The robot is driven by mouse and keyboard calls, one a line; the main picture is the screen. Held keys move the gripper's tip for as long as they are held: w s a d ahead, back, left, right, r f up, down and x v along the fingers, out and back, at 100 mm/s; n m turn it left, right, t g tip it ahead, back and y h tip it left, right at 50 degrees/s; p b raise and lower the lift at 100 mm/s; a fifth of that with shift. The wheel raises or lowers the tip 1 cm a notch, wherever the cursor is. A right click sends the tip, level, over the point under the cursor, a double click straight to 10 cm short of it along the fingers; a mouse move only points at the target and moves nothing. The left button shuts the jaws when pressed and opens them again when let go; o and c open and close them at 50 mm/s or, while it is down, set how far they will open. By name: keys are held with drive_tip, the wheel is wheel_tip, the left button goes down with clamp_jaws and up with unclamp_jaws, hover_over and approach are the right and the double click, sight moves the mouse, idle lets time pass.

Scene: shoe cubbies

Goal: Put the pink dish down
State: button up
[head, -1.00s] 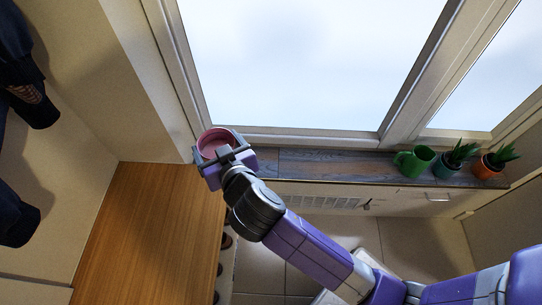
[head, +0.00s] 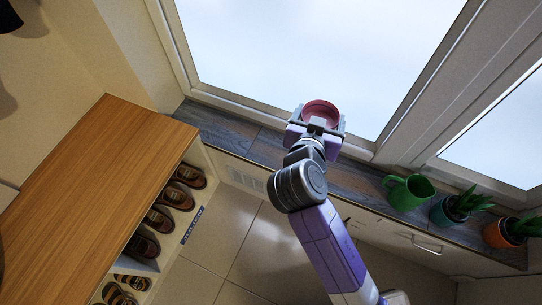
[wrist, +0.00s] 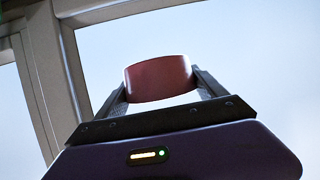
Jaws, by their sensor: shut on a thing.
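The pink dish (head: 320,110) is round and held in my gripper (head: 317,124), in front of the window and over the grey wooden sill in the head view. In the wrist view the dish (wrist: 159,78) sits between the two fingers of my gripper (wrist: 163,92), which are shut on it from either side. Bright window shows behind and below the dish there. The head view does not make clear how high the dish is above the sill.
The window sill (head: 262,143) is bare left of my gripper. To the right stand a green jug (head: 408,192), a teal-potted plant (head: 455,208) and an orange-potted plant (head: 503,232). A wooden-topped shoe cubby (head: 95,185) with several shoes is at left.

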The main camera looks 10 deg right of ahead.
wheel_tip(320, 180, down, 2)
drive_tip(key=shift+f+m+g+h+b, duration=0.1)
drive_tip(key=shift+m+g+h+b, duration=0.3)
drive_tip(key=shift+b, duration=0.45)
wheel_tip(320, 180, down, 19)
drive_tip(key=b, duration=0.7)
drive_tip(key=shift+f+b, duration=0.15)
drive_tip(key=shift+b, duration=0.25)
drive_tip(key=shift+f, duration=0.2)
drive_tip(key=o, duration=1.5)
drive_tip(key=shift+c, duration=0.2)
drive_tip(key=shift+r, duration=0.15)
drive_tip(key=shift+s+a+r, duration=0.15)
drive_tip(key=p+v, duration=0.3)
drive_tip(key=v, duration=0.8)
drive_tip(key=shift+s+a+p, duration=0.25)
drive_tip(key=shift+s+p, duration=0.05)
